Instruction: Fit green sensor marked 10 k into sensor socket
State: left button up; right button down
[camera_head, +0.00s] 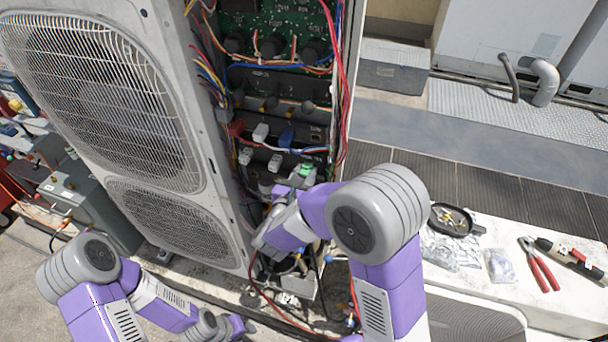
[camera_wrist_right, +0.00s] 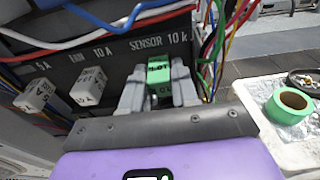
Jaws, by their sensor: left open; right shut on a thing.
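The green sensor (camera_wrist_right: 158,73) sits between the grey fingers of my right gripper (camera_wrist_right: 159,88), which is shut on it. It is in front of the dark panel, just below the printed label SENSOR 10 k. Its own marking is only partly readable. The sensor socket is hidden behind the sensor and fingers, so I cannot tell whether the sensor touches or enters it. In the head view the sensor (camera_head: 307,170) shows as a small green patch at my right gripper (camera_head: 299,178). My left gripper (camera_head: 238,325) is open and low, at the bottom, away from the panel.
White plugs marked 5 A (camera_wrist_right: 38,94) and 10 A (camera_wrist_right: 88,87) sit left of the sensor. Loose wires hang around the panel. A green tape roll (camera_wrist_right: 289,102) lies on the right ledge; red-handled pliers (camera_head: 541,265) and a black dish (camera_head: 451,219) lie there too.

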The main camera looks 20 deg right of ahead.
jog(key=shift+w+d, duration=0.1)
jog(key=c, duration=0.8)
grip_release()
